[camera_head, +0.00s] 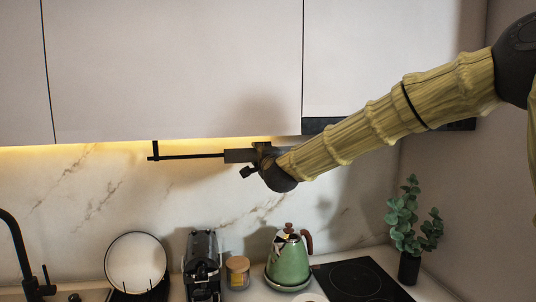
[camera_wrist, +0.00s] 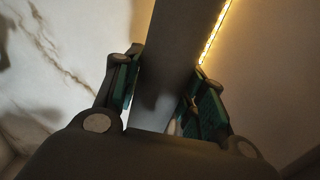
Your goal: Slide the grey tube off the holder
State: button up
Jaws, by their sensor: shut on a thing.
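The black holder (camera_head: 187,157) hangs under the wall cabinet, with a short upright at its left and a thin bar running right. The grey tube (camera_head: 237,156) is in line with the bar's right end. I cannot tell how much of the bar is inside it. My gripper (camera_head: 256,160) is shut on the tube from the right. In the wrist view the tube (camera_wrist: 168,60) runs up between the two green-padded fingers of the gripper (camera_wrist: 165,100). The tube's far end is out of that view.
White wall cabinets (camera_head: 180,70) are close above, with a lit strip beneath. Below on the counter stand a green kettle (camera_head: 288,262), a coffee machine (camera_head: 202,265), a jar (camera_head: 237,271), a plate (camera_head: 135,262) and a plant (camera_head: 412,230). Air between holder and counter is clear.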

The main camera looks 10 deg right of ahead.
jog(key=shift+d+p, duration=0.6)
jog(key=shift+d, duration=5.15)
jog(key=s+f+b, duration=0.3)
jog(key=s, duration=0.4)
jog(key=s+f+b, duration=0.3)
jog(key=s+b, duration=0.1)
jog(key=s, duration=0.4)
jog(key=shift+s+d, duration=0.2)
jog(key=shift+s, duration=0.1)
